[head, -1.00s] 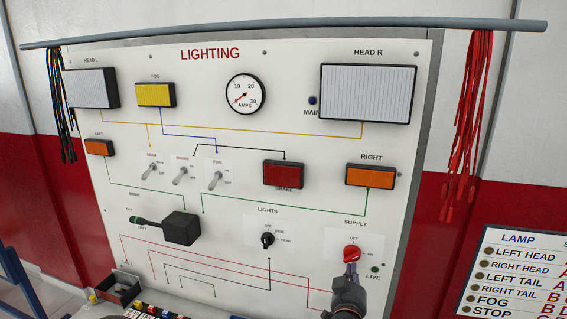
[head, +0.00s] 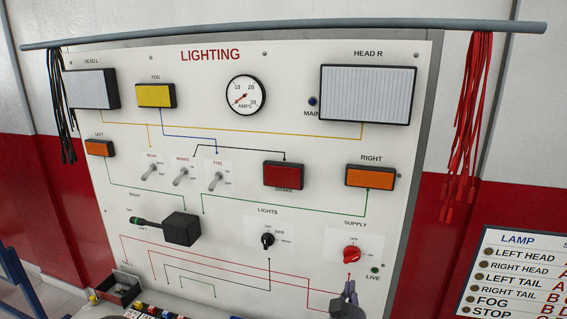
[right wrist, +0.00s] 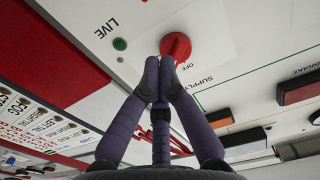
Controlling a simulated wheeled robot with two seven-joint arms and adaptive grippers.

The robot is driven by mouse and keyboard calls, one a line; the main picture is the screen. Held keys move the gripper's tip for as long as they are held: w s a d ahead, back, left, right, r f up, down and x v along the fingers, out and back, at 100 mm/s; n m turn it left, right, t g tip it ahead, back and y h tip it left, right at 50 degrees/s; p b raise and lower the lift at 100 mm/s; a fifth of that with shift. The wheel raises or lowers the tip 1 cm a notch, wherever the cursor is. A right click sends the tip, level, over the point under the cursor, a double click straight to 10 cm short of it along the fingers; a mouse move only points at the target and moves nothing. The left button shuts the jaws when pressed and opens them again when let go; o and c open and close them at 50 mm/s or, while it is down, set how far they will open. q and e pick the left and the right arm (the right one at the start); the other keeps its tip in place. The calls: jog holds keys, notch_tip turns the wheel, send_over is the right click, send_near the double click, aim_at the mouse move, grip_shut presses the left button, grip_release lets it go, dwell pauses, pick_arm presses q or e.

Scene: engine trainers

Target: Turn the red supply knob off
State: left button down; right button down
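The red supply knob (head: 352,254) is at the lower right of the white lighting panel, under the SUPPLY label, with OFF printed just above it. In the right wrist view the red knob (right wrist: 176,46) is just beyond my fingertips. I cannot tell exactly where its pointer stands. My right gripper (head: 349,286) is below the knob in the head view, with a small gap between them. In the right wrist view its fingers (right wrist: 160,66) come together at the tips, with nothing held between them. My left gripper is not in view.
The black lights knob (head: 267,240) is left of the supply knob. The green LIVE lamp (head: 375,269) is close at its lower right and looks unlit. Red leads (head: 466,120) hang at the right. A black box with a lever (head: 181,228) sticks out farther left.

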aim_at(352, 256)
jog(key=shift+s, duration=0.15)
jog(key=w+m+p, duration=0.2)
jog(key=w+a+m+p, duration=0.1)
jog(key=w+m+p, duration=0.1)
jog(key=p, duration=0.1)
jog(key=w+a+r+m+p, duration=0.1)
jog(key=w+m+p, duration=0.1)
jog(key=p, duration=0.1)
jog(key=shift+w+a, duration=0.1)
jog(key=shift+w, duration=0.1)
jog(key=shift+w+r, duration=0.1)
jog(key=shift+w, duration=0.15)
dwell(0.8)
